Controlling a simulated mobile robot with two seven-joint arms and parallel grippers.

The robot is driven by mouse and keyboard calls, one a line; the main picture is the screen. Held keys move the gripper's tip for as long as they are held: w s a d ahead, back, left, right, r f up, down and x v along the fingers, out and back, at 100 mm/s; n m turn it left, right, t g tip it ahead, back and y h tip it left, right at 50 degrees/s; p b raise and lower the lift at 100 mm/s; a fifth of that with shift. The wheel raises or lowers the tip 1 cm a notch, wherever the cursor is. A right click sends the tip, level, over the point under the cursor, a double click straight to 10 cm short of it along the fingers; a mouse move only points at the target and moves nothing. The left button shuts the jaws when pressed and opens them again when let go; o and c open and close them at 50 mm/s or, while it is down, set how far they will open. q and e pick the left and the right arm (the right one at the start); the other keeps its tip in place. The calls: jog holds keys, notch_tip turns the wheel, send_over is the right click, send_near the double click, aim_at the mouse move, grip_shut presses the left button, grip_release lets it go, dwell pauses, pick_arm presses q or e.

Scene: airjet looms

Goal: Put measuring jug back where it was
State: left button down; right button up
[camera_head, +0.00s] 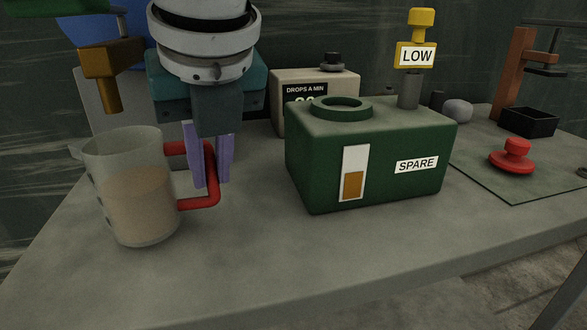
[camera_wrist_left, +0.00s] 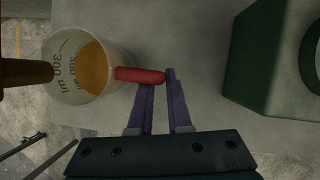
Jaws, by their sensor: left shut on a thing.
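The measuring jug (camera_head: 138,200) is a clear, cloudy cup with a red handle (camera_head: 212,190) and tan liquid inside, at the left of the table in the head view. It also shows from above in the left wrist view (camera_wrist_left: 64,80), with volume marks and orange-tan liquid. My left gripper (camera_head: 208,182) has its purple fingers shut on the red handle, on the jug's right side; the fingers also show in the left wrist view (camera_wrist_left: 160,82). I cannot tell whether the jug's base touches the table. My right gripper is not in view.
A brown spout (camera_head: 110,82) hangs above the jug. A green box marked SPARE (camera_head: 390,180) stands right of my gripper. A beige box marked DROPS A MIN (camera_head: 288,112) is behind it. A red knob (camera_head: 512,157) is farther right. The table's front strip (camera_head: 260,255) is clear.

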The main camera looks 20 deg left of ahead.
pick_arm(q)
jog(key=shift+d+f, duration=0.1)
jog(key=shift+f, duration=0.2)
jog(key=shift+r, duration=0.15)
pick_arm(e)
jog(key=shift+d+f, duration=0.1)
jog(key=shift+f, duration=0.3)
pick_arm(q)
jog(key=c, duration=0.8)
grip_release()
jog(key=shift+c, duration=0.2)
